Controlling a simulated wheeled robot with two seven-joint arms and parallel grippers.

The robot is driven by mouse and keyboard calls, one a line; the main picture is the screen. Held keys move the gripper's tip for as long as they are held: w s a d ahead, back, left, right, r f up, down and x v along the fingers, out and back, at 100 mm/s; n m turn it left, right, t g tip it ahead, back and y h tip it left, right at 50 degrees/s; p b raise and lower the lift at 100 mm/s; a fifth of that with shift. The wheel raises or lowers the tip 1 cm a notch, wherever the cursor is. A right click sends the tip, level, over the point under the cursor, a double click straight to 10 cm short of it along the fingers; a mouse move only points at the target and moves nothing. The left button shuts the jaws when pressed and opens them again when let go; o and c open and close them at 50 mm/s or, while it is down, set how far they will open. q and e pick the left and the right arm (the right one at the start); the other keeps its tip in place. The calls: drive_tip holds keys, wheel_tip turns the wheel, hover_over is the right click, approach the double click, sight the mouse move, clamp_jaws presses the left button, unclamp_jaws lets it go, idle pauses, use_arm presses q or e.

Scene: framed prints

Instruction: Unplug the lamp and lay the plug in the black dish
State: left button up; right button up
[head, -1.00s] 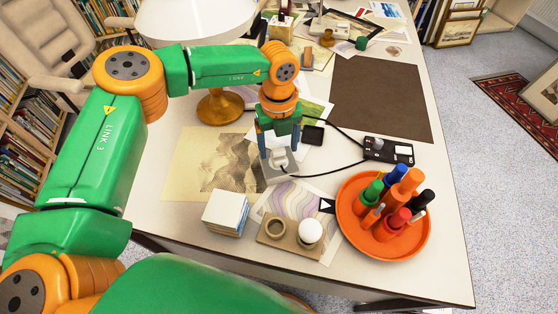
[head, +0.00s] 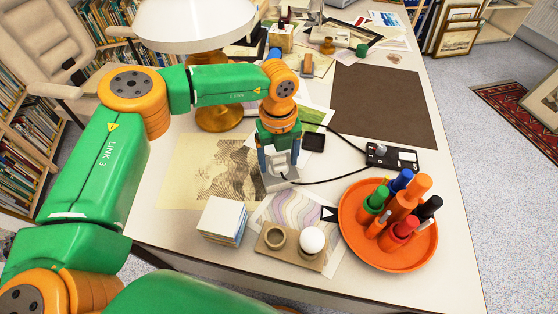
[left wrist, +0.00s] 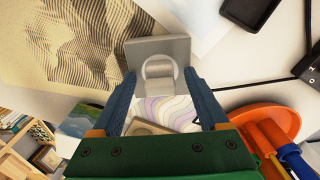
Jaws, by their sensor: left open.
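The lamp has a white shade (head: 195,22) and a golden base (head: 219,118) at the back left of the table. A light grey plug with a loop-shaped grip (left wrist: 160,67) stands on a grey square plate (left wrist: 166,46); a black cord runs right from there. My left gripper (head: 279,168) points down with its blue fingers apart, one on each side of the plug; contact is unclear. It also shows in the left wrist view (left wrist: 160,78). The black dish (head: 313,141) lies empty just behind and right of the gripper. My right gripper is not in view.
A black box (head: 391,158) with cords lies to the right. An orange tray (head: 414,257) with several markers, a stack of white squares (head: 223,219) and a wooden holder (head: 290,250) with a white ball stand in front. A dark mat (head: 383,100) is bare.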

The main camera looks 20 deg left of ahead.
sight(278, 156)
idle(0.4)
use_arm(q)
clamp_jaws()
drive_tip(key=shift+r, duration=0.15)
drive_tip(key=shift+r+p, duration=2.2)
drive_tip(key=shift+r, duration=0.7)
